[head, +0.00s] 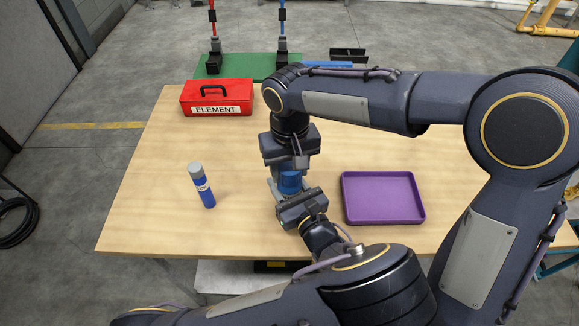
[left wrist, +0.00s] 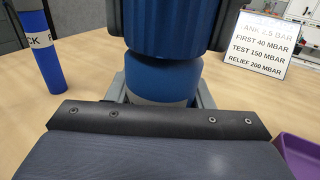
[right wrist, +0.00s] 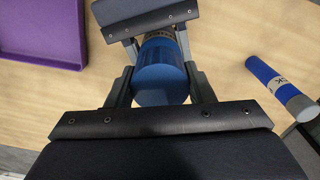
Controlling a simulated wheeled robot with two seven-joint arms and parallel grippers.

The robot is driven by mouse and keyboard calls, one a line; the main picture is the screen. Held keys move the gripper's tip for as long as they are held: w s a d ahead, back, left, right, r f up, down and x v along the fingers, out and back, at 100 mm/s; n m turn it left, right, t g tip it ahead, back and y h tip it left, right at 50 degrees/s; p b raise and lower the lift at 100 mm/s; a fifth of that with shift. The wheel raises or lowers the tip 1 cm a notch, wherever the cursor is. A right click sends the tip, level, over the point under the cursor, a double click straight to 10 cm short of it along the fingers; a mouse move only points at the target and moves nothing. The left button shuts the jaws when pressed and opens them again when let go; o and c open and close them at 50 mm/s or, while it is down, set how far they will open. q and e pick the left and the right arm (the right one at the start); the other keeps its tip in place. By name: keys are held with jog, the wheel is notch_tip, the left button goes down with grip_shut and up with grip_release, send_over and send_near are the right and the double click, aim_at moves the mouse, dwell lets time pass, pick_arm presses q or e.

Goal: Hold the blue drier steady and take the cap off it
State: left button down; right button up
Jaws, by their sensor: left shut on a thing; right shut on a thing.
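The blue drier (head: 290,184) stands upright on the wooden table, largely hidden between my two grippers. My left gripper (head: 286,192) reaches in from the front and is shut on its lower body, where a grey band (left wrist: 150,98) shows between the fingers in the left wrist view. The ribbed blue cap (left wrist: 165,28) is above the drier's rounded blue shoulder (left wrist: 160,72). My right gripper (head: 290,168) comes from above and is shut on the cap, seen as a blue round end (right wrist: 160,86) in the right wrist view. I cannot tell whether cap and body still touch.
A blue tube with a grey end (head: 204,188) stands to the left. A purple tray (head: 383,198) lies to the right. A pressure sign (left wrist: 258,44) stands beyond the drier. The front left table is clear.

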jog(key=n, duration=0.5)
jog(key=shift+n, duration=0.3)
jog(key=n, duration=1)
jog(key=shift+n, duration=0.4)
jog(key=n, duration=0.7)
jog(key=shift+r, duration=0.1)
jog(key=shift+r, duration=0.2)
jog(key=shift+r, duration=0.9)
